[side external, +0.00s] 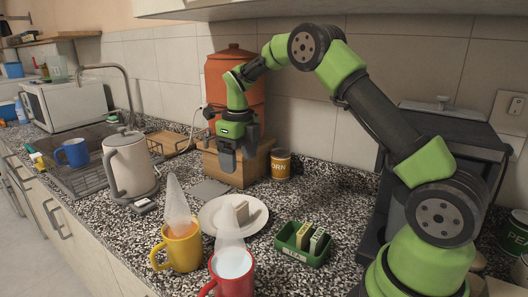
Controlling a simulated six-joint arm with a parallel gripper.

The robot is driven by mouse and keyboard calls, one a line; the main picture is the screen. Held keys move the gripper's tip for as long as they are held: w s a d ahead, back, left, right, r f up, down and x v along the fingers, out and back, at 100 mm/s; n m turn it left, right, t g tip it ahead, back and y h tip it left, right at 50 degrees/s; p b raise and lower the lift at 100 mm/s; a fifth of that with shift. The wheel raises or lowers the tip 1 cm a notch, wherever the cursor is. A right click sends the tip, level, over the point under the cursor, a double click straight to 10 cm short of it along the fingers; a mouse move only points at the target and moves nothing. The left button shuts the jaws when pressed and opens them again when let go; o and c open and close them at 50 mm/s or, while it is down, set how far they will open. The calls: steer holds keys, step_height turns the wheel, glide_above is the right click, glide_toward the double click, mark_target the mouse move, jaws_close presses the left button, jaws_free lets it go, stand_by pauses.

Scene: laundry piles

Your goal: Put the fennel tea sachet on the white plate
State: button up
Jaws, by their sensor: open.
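The white plate (213,221) lies on the speckled counter behind the two mugs. A small brownish-grey block (242,212) sits on it. To the plate's right, a green tray (303,259) holds a yellowish sachet (304,235) and a greenish-white sachet (317,241) standing on edge. Their labels are too small to read, so I cannot tell which is fennel. My gripper (227,164) points down in front of the wooden box, above and behind the plate. It is open and holds nothing visible.
A yellow mug (178,247) and a red mug (231,277), each with a pale translucent cone above, stand in front of the plate. Counter between can and tray is clear.

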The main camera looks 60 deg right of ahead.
steer(key=s+a+r+n+t, duration=0.2)
steer(key=s+a+r+n, duration=0.25)
steer(key=r+n, duration=0.25)
steer(key=s+a+r+n+t, duration=0.1)
steer(key=s+a+r+n, duration=0.2)
steer(key=s+r+n, duration=0.4)
steer(key=s+a+n+t+y, duration=0.2)
steer(key=s+a+n+t, duration=0.2)
steer(key=s+n, duration=0.9)
steer(key=n, duration=0.4)
steer(key=shift+a+f, duration=0.2)
steer(key=shift+a, duration=0.2)
